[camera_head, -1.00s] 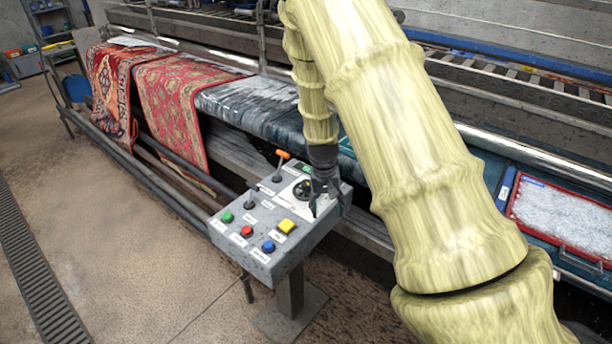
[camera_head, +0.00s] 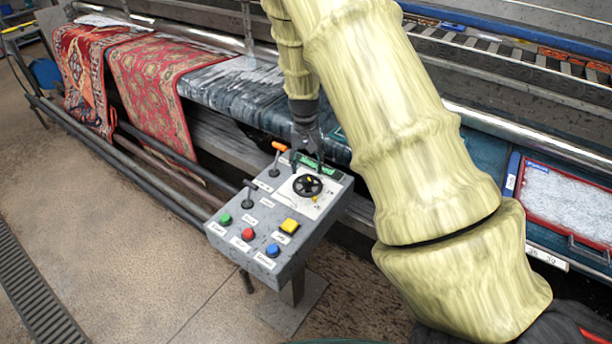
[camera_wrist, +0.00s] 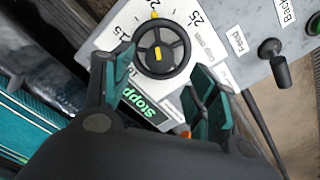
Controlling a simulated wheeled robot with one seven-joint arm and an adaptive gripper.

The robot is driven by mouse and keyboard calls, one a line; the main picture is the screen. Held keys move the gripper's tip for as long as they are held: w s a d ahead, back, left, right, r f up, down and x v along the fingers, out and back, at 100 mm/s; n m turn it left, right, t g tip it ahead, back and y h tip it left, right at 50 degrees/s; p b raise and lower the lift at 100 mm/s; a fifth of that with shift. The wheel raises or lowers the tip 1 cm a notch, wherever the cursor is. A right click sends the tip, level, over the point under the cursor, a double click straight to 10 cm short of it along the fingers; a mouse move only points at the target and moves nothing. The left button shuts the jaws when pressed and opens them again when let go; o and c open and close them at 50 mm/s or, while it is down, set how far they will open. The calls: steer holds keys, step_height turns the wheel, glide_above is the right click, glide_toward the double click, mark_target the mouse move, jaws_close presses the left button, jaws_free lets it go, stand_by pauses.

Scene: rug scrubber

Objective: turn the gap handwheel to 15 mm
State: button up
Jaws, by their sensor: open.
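The gap handwheel (camera_head: 307,186) is a black spoked wheel on a white dial plate of the grey control panel (camera_head: 262,215). In the wrist view, the handwheel (camera_wrist: 162,48) lies face-on, with a yellow mark (camera_wrist: 155,14) at its rim between the printed 15 (camera_wrist: 117,30) and 25 (camera_wrist: 197,18). My gripper (camera_head: 307,165) is over the panel's far edge, just behind the wheel in the head view. In the wrist view my gripper (camera_wrist: 162,63) is open, with one teal-padded finger on each side of the wheel's lower part. I cannot tell whether they touch it.
A display (camera_wrist: 146,104) with green letters reading "Stopp" sits beside the dial. Red rugs (camera_head: 150,85) hang at the left. A red-framed tray (camera_head: 565,200) is at the right.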

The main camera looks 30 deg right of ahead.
mark_target(307, 177)
steer(key=shift+s+f+p, duration=0.15)
steer(key=shift+f+p, duration=0.75)
steer(key=shift+f, duration=2.3)
steer(key=c, duration=1)
